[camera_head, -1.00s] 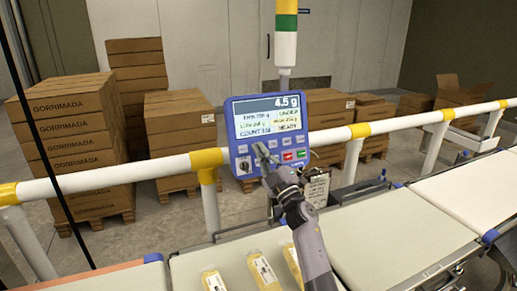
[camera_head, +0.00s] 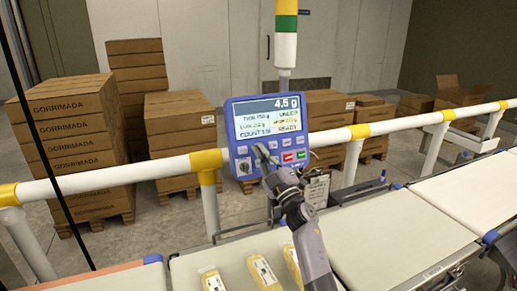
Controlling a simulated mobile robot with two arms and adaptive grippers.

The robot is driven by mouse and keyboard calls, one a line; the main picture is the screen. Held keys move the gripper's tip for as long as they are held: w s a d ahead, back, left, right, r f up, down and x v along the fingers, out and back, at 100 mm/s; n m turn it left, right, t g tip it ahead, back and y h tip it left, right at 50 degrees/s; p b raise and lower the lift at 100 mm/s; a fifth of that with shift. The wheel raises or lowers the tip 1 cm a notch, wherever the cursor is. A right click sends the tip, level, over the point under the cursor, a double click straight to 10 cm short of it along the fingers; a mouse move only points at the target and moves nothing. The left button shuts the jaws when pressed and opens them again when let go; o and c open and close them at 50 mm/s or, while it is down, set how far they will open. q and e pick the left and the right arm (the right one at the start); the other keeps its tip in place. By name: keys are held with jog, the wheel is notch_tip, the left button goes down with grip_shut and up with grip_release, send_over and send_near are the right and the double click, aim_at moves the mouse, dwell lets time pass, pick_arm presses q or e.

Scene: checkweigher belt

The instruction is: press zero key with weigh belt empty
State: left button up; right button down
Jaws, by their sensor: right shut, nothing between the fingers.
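The blue weigher terminal (camera_head: 234,125) stands on the rail, its screen (camera_head: 268,115) showing 4.5 g at the top and READY lower down. A row of keys (camera_head: 293,156) runs under the screen, with green and red ones at the right. My right gripper (camera_head: 262,152) is shut and empty, with its fingertips in front of the key row. Fingers hide some keys; I cannot tell whether they touch one. The weigh belt (camera_head: 390,232) is the pale belt right of my forearm, and its visible part is bare. My left gripper is not in view.
Several yellow packs (camera_head: 263,273) lie on the near belt (camera_head: 195,264) left of my arm. A white and yellow guard rail (camera_head: 110,176) crosses behind the belts. Stacked cartons (camera_head: 70,130) stand beyond it. A clipboard (camera_head: 318,188) hangs below the terminal.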

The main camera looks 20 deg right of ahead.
jog(key=shift+w+f, duration=0.1)
jog(key=shift+w+b, duration=0.35)
jog(key=shift+w+f+b, duration=0.1)
jog(key=shift+w+b, duration=0.2)
jog(key=shift+b, duration=0.1)
dwell(0.6)
dwell(0.3)
jog(key=shift+s+r+p, duration=0.2)
jog(key=shift+s+p, duration=0.6)
